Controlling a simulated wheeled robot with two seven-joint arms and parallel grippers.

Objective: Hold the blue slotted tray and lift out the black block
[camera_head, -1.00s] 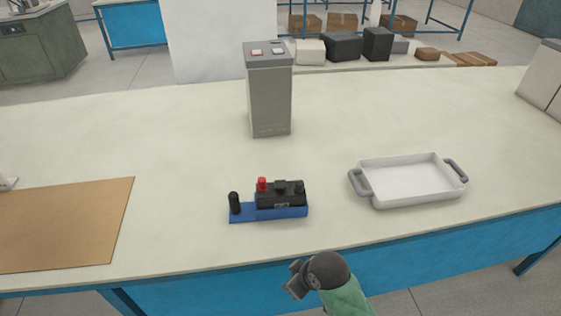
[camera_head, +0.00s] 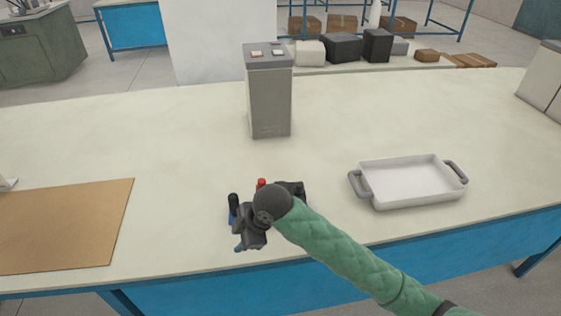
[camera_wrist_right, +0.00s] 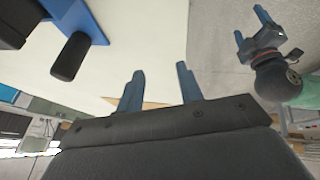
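The blue slotted tray (camera_head: 233,216) lies on the table, mostly hidden behind my right gripper in the head view. The black block (camera_head: 298,188) sits in it, with its red knob (camera_head: 261,183) showing. A black post (camera_head: 233,201) stands at the tray's left end. My right gripper (camera_head: 241,246) is in front of the tray. In the right wrist view the right gripper (camera_wrist_right: 159,75) is open and empty, apart from the tray (camera_wrist_right: 88,20), post (camera_wrist_right: 71,57) and block (camera_wrist_right: 14,24) at the upper left. My left gripper (camera_wrist_right: 252,25) shows there too, open and empty.
A white dish with grey handles (camera_head: 410,183) stands to the right. A tall grey box with two switches (camera_head: 269,95) stands behind the tray. A brown board (camera_head: 65,225) lies at the left. The table between them is clear.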

